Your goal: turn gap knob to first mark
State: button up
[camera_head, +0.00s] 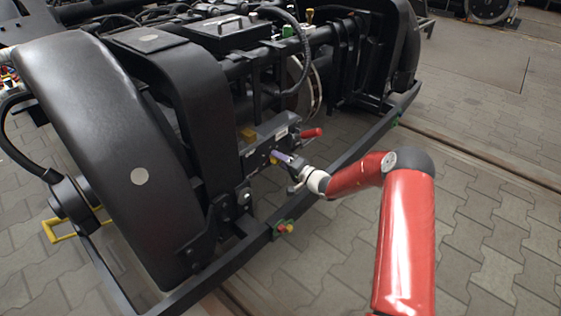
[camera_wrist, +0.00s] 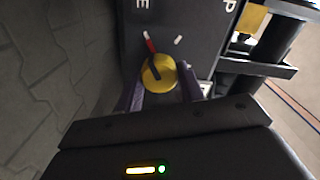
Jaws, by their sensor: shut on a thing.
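The gap knob (camera_wrist: 160,68) is a yellow disc on a dark panel in the wrist view. A dark pointer bar with a red end (camera_wrist: 151,45) lies across it and points up and slightly left. The red end is in line with a short white mark (camera_wrist: 146,35). A second white mark (camera_wrist: 179,40) lies to the right of it. My gripper (camera_wrist: 161,84) is shut on the knob, with a purple finger on each side. In the head view my gripper (camera_head: 286,161) is at the panel box and mostly hides the knob.
White letters E (camera_wrist: 143,4) and P (camera_wrist: 230,5) stand on the panel (camera_wrist: 190,20). A red handle (camera_head: 311,133) sticks out just beyond my gripper in the head view. The bogie's black frame bar (camera_head: 345,157) runs below. Paved floor (camera_head: 480,200) is open at the right.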

jog(key=o, duration=1)
jog(key=p+v, duration=0.1)
jog(key=v, duration=0.7)
